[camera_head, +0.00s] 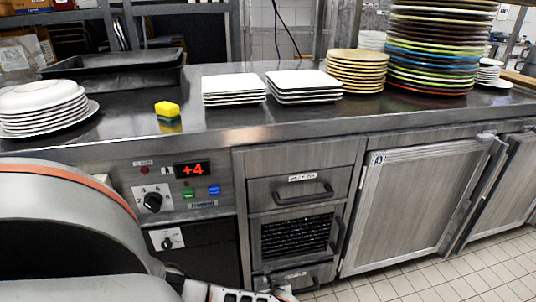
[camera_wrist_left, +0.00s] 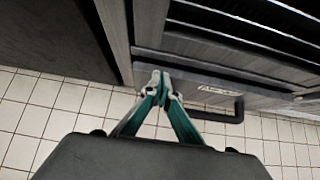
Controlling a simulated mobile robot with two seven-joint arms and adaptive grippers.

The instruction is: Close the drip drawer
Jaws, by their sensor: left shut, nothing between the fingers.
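The low drawer (camera_head: 322,270) with a small label and a dark bar handle sits at the bottom of the cabinet, under the vent grille. I cannot read its label for sure. Its front (camera_wrist_left: 180,68) and handle (camera_wrist_left: 238,112) also show in the left wrist view. How far it stands out is hard to tell. My left gripper (camera_head: 284,293) is at the bottom of the head view, low by this drawer. In the left wrist view its fingertips (camera_wrist_left: 160,78) are together and empty, close to the drawer front, left of the handle; contact is unclear. My right gripper is not in view.
Above are a vent grille (camera_head: 297,237) and an upper drawer (camera_head: 303,188) with a handle. A control panel (camera_head: 173,190) is on the left, a cabinet door (camera_head: 408,203) on the right. Plates and a sponge (camera_head: 167,110) stand on the counter. The tiled floor (camera_head: 440,280) looks clear.

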